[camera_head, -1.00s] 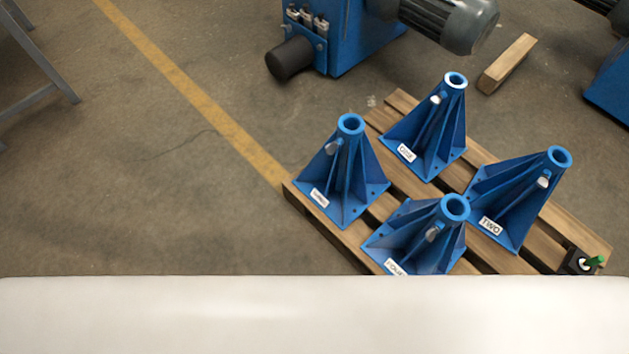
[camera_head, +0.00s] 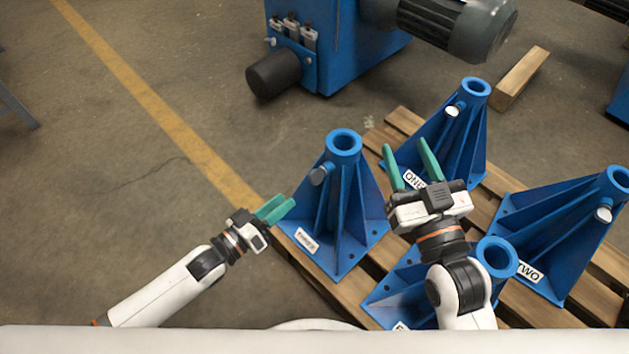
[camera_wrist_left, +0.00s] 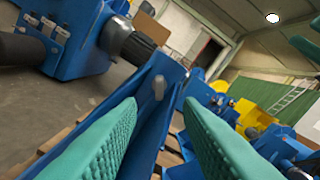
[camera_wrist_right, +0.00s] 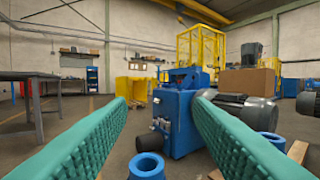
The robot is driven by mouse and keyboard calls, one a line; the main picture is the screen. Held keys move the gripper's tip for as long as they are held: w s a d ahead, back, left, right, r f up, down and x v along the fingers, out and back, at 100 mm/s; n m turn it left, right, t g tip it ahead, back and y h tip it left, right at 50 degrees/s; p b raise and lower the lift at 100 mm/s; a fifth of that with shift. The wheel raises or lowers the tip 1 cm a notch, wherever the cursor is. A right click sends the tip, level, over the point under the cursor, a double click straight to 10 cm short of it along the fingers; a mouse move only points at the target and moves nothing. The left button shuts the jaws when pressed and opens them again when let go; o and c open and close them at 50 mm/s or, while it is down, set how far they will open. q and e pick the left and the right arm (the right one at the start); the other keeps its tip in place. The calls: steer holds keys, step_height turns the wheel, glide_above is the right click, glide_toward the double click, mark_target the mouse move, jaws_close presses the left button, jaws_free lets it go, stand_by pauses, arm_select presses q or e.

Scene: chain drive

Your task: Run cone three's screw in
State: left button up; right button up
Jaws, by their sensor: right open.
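Cone three (camera_head: 345,215) is the blue ribbed cone at the left of the pallet, upright, its small label hard to read. Its grey screw (camera_head: 319,176) sticks out of the upper left side. My left gripper (camera_head: 274,208) is left of cone three and lower than the screw, apart from both. In the left wrist view its fingers (camera_wrist_left: 165,140) are spread and empty, with a blue cone and a grey screw head (camera_wrist_left: 158,88) showing between them. My right gripper (camera_head: 411,163) is open and empty, over the pallet between cone three and cone one (camera_head: 455,140).
Cone two (camera_head: 560,245) stands at the right. Another cone (camera_head: 497,255) is partly hidden behind my right arm. All stand on a wooden pallet (camera_head: 405,122). A blue machine (camera_head: 345,50) with a motor is behind. Floor left of the pallet is clear.

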mark_target(315, 179)
arm_select(q)
steer(key=shift+b+x, duration=1.35)
steer(key=shift+x, duration=4.2)
arm_select(e)
steer(key=s+r+t+y, duration=0.3)
steer(key=s+r+t, duration=0.2)
steer(key=r+t, duration=0.2)
steer(key=shift+r+t, duration=0.3)
steer(key=shift+r, duration=0.6)
steer(key=shift+s, duration=0.1)
arm_select(q)
jaws_close()
